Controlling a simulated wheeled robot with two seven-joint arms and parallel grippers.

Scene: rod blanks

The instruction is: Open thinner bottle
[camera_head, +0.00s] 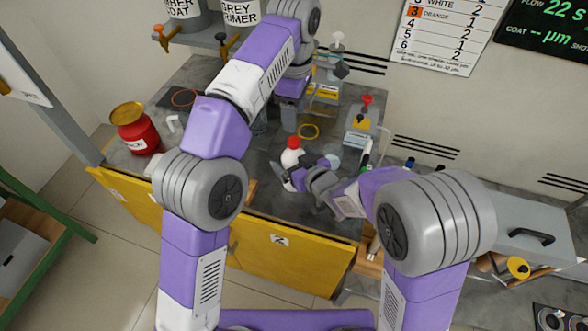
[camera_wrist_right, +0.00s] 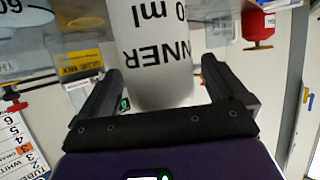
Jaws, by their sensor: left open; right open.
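The thinner bottle (camera_head: 291,158) is white with a red cap (camera_head: 294,142) and stands on the grey bench. My right gripper (camera_head: 300,176) is low at the bottle, from the right. In the right wrist view the bottle (camera_wrist_right: 158,55), with upside-down lettering, sits between the two open fingers of this gripper (camera_wrist_right: 162,75). A gap shows on each side of it. My left gripper (camera_head: 289,116) is above the cap, pointing down. Its fingers are small and partly hidden, and it appears apart from the cap. The cap is on the bottle.
A red can (camera_head: 135,130) stands at the bench's left end. A shelf with large paint cans (camera_head: 238,12) overhangs the back left.

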